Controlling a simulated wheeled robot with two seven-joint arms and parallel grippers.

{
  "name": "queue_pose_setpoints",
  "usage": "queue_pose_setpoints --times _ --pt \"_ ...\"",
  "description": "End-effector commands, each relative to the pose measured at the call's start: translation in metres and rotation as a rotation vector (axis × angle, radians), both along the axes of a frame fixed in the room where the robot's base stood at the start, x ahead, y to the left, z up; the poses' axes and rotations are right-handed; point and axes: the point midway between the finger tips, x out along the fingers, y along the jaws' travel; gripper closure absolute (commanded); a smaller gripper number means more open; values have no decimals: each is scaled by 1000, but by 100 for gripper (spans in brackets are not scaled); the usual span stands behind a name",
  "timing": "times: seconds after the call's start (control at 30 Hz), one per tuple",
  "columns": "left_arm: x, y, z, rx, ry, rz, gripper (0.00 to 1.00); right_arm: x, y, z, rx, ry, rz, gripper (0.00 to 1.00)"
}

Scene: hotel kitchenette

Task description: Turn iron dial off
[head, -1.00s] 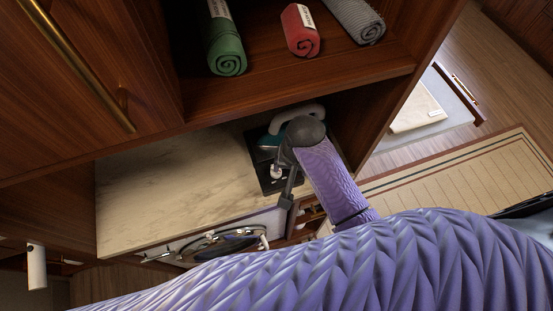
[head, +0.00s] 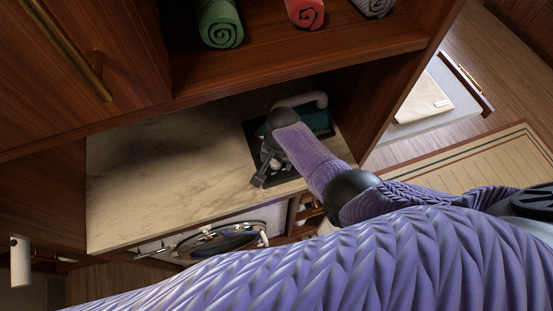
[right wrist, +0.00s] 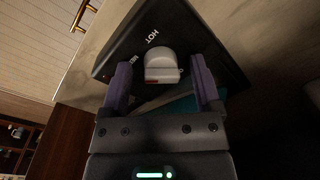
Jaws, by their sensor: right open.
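The iron (head: 318,122), teal with a white handle, rests on a black base (head: 252,133) on the counter. My right gripper (head: 265,172) is over the base in the head view. In the right wrist view, its open fingers (right wrist: 160,85) stand on either side of the dial, with gaps visible. Part of the iron is hidden behind the gripper. My left gripper is not in view.
A wooden shelf holding rolled towels (head: 221,30) overhangs the back of the counter. The marble counter (head: 150,170) is clear to the left. A cabinet side wall (head: 385,100) stands to the right.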

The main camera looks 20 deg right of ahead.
Motion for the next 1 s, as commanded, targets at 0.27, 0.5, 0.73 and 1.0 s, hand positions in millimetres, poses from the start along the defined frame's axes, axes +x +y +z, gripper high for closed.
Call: queue_pose_setpoints --times 0.27,0.5,0.73,1.0 --pt "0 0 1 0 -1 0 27 0 0 1 0 0 0 49" --pt "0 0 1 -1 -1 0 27 0 0 1 -1 -1 0 100" --pt "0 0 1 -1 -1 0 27 0 -1 1 -1 0 11 100" --pt "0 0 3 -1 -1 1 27 0 -1 1 0 -1 132 100"
